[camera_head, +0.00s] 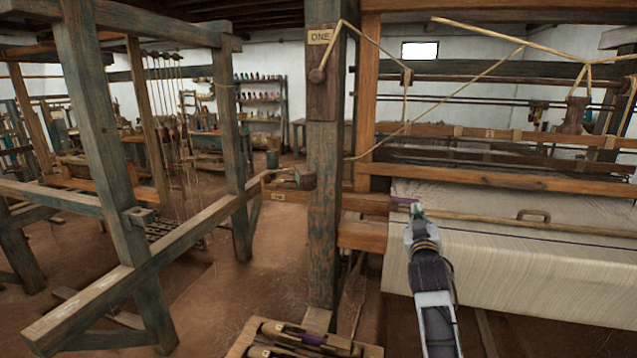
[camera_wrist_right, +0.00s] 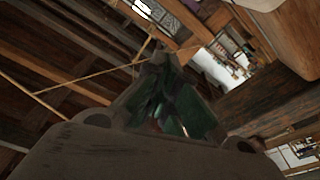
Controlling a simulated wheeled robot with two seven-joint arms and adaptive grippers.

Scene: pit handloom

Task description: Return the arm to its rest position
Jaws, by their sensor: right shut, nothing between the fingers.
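My right arm (camera_head: 432,290) comes up from the bottom of the head view, in front of the loom's pale cloth. My right gripper (camera_head: 416,212) is at its upper end, near the end of a wooden beam, shut and empty. I cannot tell whether it touches the beam. In the right wrist view the dark green fingers (camera_wrist_right: 165,98) show close together with nothing held between them. My left gripper is not in view.
The loom's cloth (camera_head: 540,265) spreads on the right, with cords (camera_head: 440,112) strung above it. A thick post (camera_head: 325,200) stands left of my right arm. A tray (camera_head: 238,346) with shuttles is at the bottom. Another timber frame (camera_head: 100,160) fills the left.

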